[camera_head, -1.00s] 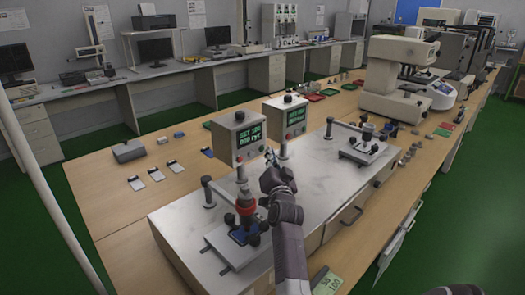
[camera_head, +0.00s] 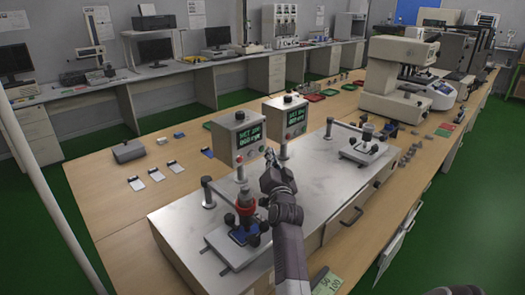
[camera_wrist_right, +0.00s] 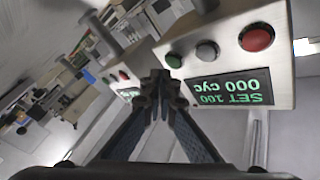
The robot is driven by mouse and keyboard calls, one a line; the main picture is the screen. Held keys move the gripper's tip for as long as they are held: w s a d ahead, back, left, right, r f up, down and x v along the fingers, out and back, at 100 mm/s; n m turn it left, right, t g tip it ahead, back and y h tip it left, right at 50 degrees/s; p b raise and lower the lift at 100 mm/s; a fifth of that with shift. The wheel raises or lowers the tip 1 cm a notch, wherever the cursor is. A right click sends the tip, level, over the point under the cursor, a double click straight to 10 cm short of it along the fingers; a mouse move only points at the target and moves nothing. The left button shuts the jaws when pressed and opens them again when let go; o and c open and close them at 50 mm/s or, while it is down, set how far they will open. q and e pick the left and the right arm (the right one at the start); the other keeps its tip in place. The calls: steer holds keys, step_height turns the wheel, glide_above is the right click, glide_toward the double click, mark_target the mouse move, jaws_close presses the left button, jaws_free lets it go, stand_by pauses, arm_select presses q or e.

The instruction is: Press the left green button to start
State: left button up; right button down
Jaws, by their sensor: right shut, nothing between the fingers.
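My right gripper (camera_head: 269,155) is shut and empty, between the two boxes near the left box's right side. In the wrist view its fingertips (camera_wrist_right: 160,86) are just beside the green button; I cannot tell whether they touch. My left gripper is not in view.
The right control box (camera_head: 286,118) stands close behind my right gripper. A clamp fixture with a red collar (camera_head: 246,206) stands in front of the left box, and another fixture (camera_head: 362,149) is at the right. Small parts lie on the wooden table (camera_head: 110,190).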

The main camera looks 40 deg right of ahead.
steer(key=shift+w, duration=0.15)
steer(key=shift+w, duration=0.3)
